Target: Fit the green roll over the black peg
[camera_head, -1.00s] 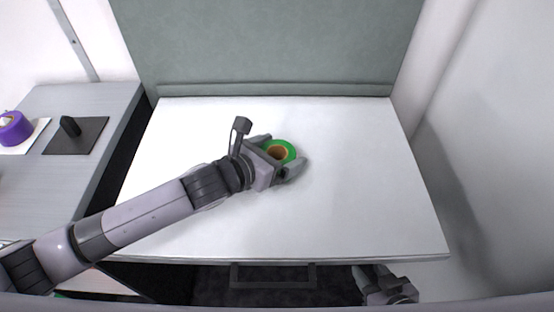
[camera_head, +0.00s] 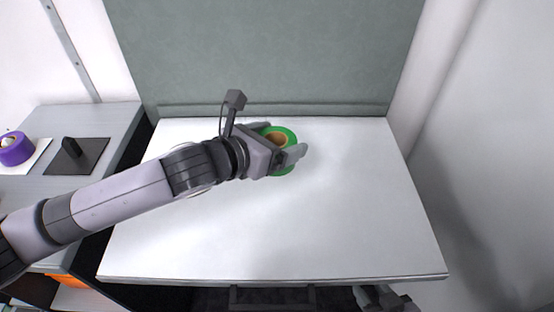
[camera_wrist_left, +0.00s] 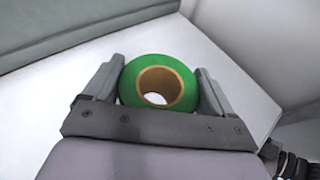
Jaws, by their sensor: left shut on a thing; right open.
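The green roll (camera_head: 287,135) with a brown core is held between the two fingers of my left gripper (camera_head: 283,143), over the white table. In the left wrist view the green roll (camera_wrist_left: 158,66) sits between the gripper's fingers (camera_wrist_left: 158,85), and white shows through its hole. The black peg (camera_head: 71,147) stands on a dark square base (camera_head: 92,155) on the grey side counter at the left, far from the roll. My right gripper (camera_head: 378,297) is at the bottom edge of the head view, partly cut off, and empty.
A purple roll (camera_head: 15,150) sits on a white square at the far left of the grey counter (camera_head: 115,117). The white table (camera_head: 340,220) is otherwise clear. A grey-green panel (camera_head: 270,55) rises behind it, and a white wall stands at the right.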

